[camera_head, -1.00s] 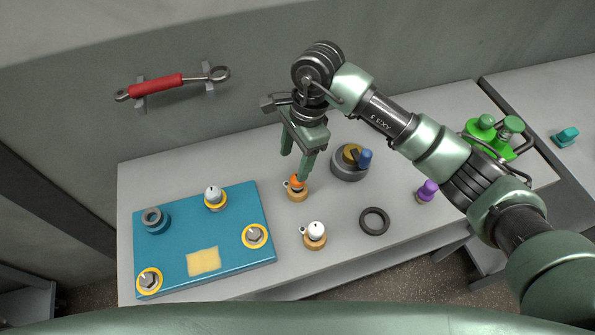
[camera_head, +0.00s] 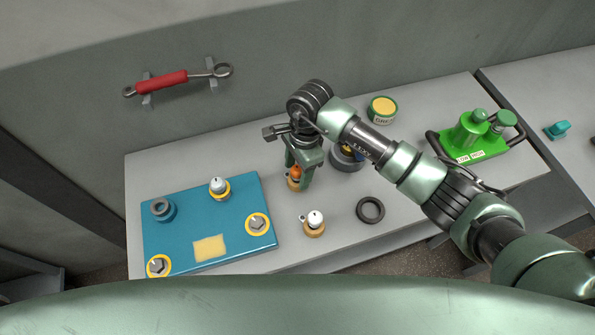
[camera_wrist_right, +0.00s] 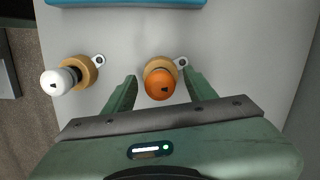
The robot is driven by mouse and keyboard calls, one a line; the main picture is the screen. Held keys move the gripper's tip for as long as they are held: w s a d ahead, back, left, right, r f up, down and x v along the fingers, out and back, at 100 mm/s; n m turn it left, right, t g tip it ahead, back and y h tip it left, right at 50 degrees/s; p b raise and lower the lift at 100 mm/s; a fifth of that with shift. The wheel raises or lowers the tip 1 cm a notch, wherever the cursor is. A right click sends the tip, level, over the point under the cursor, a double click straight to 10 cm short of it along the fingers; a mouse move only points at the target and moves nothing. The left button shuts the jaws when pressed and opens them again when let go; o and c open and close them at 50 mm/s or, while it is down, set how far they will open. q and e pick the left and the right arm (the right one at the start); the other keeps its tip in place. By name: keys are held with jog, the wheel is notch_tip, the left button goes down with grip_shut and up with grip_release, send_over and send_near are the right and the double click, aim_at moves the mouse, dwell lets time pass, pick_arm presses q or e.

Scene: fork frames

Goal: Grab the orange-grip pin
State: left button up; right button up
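The orange-grip pin (camera_head: 295,172) stands upright on the grey table, with its tan base (camera_head: 293,184) below the orange knob. My right gripper (camera_head: 297,180) is lowered over it, with fingers on either side of the knob. In the right wrist view, the orange-grip pin (camera_wrist_right: 160,84) sits between the two open fingers of my right gripper (camera_wrist_right: 160,90). Gaps show there, wider on the left finger's side. A white-grip pin (camera_head: 314,222) stands nearer the front; it also shows in the wrist view (camera_wrist_right: 60,80). My left gripper is not in view.
A blue plate (camera_head: 180,240) with several fittings lies left of the pin. A grey round holder (camera_head: 345,160) is close behind my right gripper.

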grip_shut()
jog(key=shift+r, duration=0.1)
